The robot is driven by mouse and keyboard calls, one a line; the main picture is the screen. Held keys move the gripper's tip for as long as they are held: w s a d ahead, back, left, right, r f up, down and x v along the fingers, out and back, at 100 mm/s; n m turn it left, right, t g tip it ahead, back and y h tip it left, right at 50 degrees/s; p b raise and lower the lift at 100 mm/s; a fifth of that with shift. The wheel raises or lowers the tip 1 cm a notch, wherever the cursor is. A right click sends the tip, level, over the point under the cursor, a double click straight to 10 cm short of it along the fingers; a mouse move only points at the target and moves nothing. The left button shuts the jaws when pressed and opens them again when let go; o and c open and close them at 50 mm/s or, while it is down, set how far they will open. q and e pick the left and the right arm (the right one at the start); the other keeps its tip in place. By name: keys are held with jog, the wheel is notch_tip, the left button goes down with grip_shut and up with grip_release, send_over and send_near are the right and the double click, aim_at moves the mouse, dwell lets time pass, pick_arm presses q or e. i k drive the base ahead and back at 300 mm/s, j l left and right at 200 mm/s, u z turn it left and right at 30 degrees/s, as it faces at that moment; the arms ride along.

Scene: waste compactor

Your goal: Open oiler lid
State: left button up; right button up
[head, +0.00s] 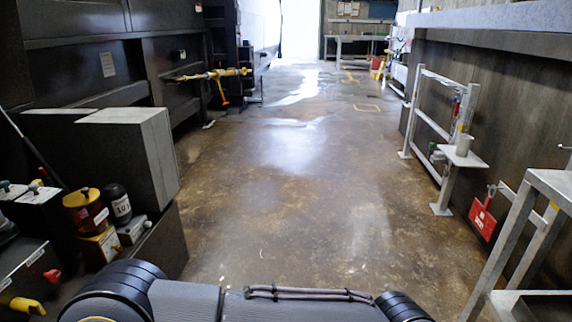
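An amber-gold cylinder with a label (86,214), which looks like the oiler, stands on a yellow block at the lower left. Its top looks covered, but it is too small to tell how the lid sits. A dark bottle with a rounded black top and a white label (118,204) stands just right of it on a grey base. Neither of my grippers is in view; only my own shoulders and torso show along the bottom edge.
A large grey box (135,150) stands behind the cylinder. A dark panel with a red knob and a yellow handle (27,306) is at the lower left corner. The brown floor (290,190) is clear ahead. A metal frame table (548,185) and a white rail (440,125) stand right.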

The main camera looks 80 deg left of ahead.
aim_at(84, 197)
jog(key=u, duration=2.75)
